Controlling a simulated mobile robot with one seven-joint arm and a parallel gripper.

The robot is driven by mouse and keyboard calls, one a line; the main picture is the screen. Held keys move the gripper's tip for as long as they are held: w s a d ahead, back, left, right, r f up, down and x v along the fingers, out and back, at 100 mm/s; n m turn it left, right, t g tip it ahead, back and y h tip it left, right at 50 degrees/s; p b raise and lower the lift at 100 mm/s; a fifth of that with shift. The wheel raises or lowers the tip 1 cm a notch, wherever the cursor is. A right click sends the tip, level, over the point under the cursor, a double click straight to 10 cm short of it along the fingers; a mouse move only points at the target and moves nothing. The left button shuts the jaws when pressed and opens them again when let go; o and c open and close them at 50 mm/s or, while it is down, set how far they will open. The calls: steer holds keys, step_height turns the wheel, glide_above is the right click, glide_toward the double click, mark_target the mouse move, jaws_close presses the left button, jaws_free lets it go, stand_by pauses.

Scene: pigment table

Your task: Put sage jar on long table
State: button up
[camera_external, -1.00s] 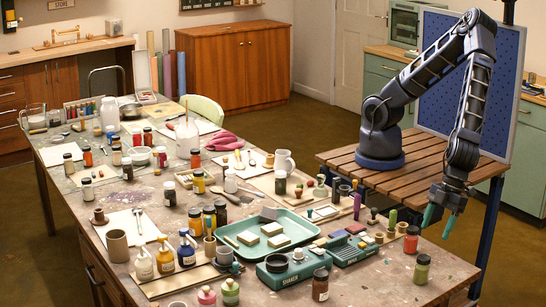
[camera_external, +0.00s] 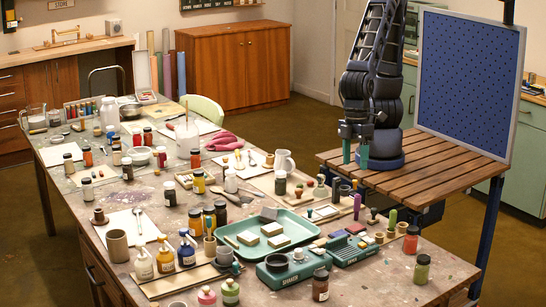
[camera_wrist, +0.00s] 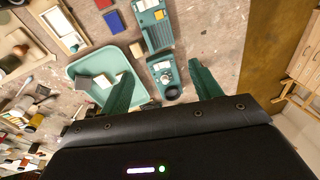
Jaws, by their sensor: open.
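A jar with green contents and a dark lid (camera_external: 422,269) stands upright at the right end of the long table (camera_external: 452,262); it may be the sage jar. Another green jar with a pale green lid (camera_external: 230,292) stands at the table's front edge; I cannot tell which is meant. My gripper (camera_external: 354,154) is open and empty, pointing down over the slatted bench, apart from both jars. In the wrist view its two teal fingers (camera_wrist: 163,88) are spread wide, with nothing held between them.
A green tray (camera_external: 232,239) with pale blocks, a green device (camera_external: 290,275) and many jars crowd the table. The slatted wooden bench (camera_external: 440,172) carries my arm, with a blue pegboard (camera_external: 470,80) at its back. The table's right front corner is fairly clear.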

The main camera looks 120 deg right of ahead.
steer(key=s+d+r+y, duration=0.1)
steer(key=s+d+r, duration=0.2)
steer(key=d+r, duration=0.5)
steer(key=s+d+r, duration=0.3)
steer(key=d, duration=0.9)
steer(key=s+d+r+n+t+h, duration=0.1)
steer(key=s+d+r+t+h, duration=0.1)
steer(key=s+d, duration=1.1)
step_height(320, 180, up, 2)
steer(key=shift+s+r+t+h, duration=0.1)
steer(key=shift+s+t+h, duration=0.2)
steer(key=shift+s+t, duration=0.55)
steer(key=shift+s+d, duration=0.1)
steer(key=shift+s, duration=0.05)
